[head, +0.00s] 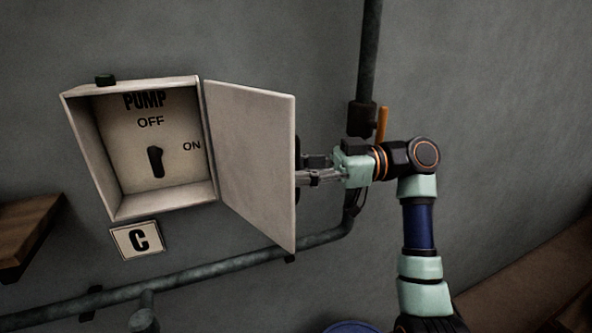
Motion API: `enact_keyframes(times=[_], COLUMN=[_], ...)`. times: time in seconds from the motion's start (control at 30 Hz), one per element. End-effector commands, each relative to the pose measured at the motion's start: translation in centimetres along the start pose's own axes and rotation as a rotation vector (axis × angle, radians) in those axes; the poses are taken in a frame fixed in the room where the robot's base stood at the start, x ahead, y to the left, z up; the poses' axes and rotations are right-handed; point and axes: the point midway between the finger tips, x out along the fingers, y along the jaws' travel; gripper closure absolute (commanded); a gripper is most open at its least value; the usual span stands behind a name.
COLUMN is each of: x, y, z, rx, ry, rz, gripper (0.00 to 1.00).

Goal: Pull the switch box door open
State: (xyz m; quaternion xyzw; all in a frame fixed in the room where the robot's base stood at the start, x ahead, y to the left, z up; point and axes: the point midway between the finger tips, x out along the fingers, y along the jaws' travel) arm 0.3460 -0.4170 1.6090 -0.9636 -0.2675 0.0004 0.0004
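The switch box (86,148) is on the grey wall at the left, with a "PUMP" label, "OFF" and "ON" marks and a dark switch handle (155,161) inside. Its pale door (252,165) stands swung wide open to the right, hinged at the box's right edge. My gripper (306,177) is at the right, on the door's outer side near its free edge. A dark part, perhaps the door's handle, shows behind the door edge beside the fingers. The fingertips are partly hidden by the door, so I cannot tell whether they touch or hold anything.
A grey pipe (210,272) runs along the wall beneath, and a vertical pipe (370,55) with an orange lever (382,124) is close behind my gripper. A wooden shelf (25,228) is at the left.

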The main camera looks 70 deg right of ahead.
Motion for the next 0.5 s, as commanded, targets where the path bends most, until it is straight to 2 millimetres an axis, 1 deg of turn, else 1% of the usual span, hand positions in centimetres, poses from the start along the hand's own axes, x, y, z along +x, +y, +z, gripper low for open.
enact_keyframes(times=[0.23,0.3,0.37,0.47,0.5], x=[0.0,-0.4,-1.1,-3.1,-4.1], y=[0.0,0.0,0.0,0.0,0.1], z=[-0.1,-0.1,-0.1,-0.1,-0.1], rx=[-0.001,-0.001,-0.001,0.000,0.000], ry=[0.000,0.001,0.001,0.000,0.001], rz=[0.000,0.001,0.002,0.004,0.004], gripper=[0.59,0.59,0.59,0.59,0.59])
